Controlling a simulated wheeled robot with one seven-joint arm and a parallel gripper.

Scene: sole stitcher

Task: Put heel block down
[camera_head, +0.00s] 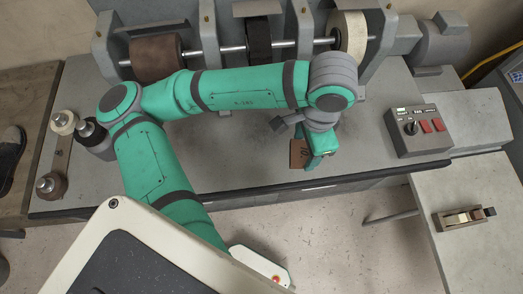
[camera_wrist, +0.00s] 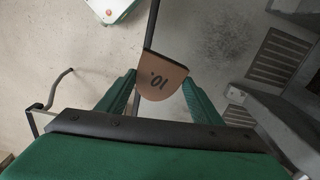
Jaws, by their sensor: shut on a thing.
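The heel block (camera_head: 298,153) is a small brown piece, rounded at one end, with a dark "10" mark on its face. My gripper (camera_head: 318,160) is shut on it, near the front edge of the grey bench (camera_head: 240,185). In the wrist view the heel block (camera_wrist: 162,72) sits between the two green fingers of my gripper (camera_wrist: 160,84), with its marked face towards the camera. I cannot tell how high it is held or whether it touches anything below.
Behind my arm is a shaft with a brown roller (camera_head: 155,58), a black roller (camera_head: 258,40) and a pale roller (camera_head: 347,33). A control box (camera_head: 418,130) with red buttons stands right on the bench. A wooden tool (camera_head: 463,217) lies on the side table (camera_head: 485,255).

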